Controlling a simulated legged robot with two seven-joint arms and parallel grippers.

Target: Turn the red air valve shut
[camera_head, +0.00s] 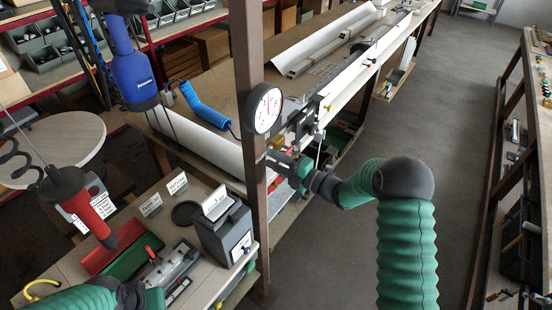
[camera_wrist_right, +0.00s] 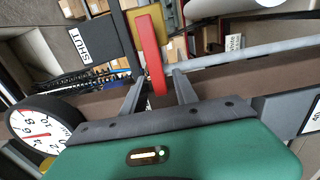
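The red valve handle (camera_wrist_right: 152,58) is a flat red bar in the right wrist view, beside a yellow block (camera_wrist_right: 151,20). A dark plate marked SHUT (camera_wrist_right: 80,43) is left of it. My right gripper (camera_wrist_right: 158,82) is open, with one finger on each side of the bar's near end and gaps showing. In the head view my right gripper (camera_head: 291,166) is beside the post below the gauge, and the handle is hard to make out there. My left gripper (camera_head: 158,297) is low at the left; its fingers are not clear.
A round gauge (camera_head: 265,108) is on the brown post (camera_head: 249,150), close to my right gripper. A long bench with white profiles (camera_head: 335,88) runs behind. The left bench holds a grey box (camera_head: 223,232) and red and green trays (camera_head: 128,257). The right aisle floor is clear.

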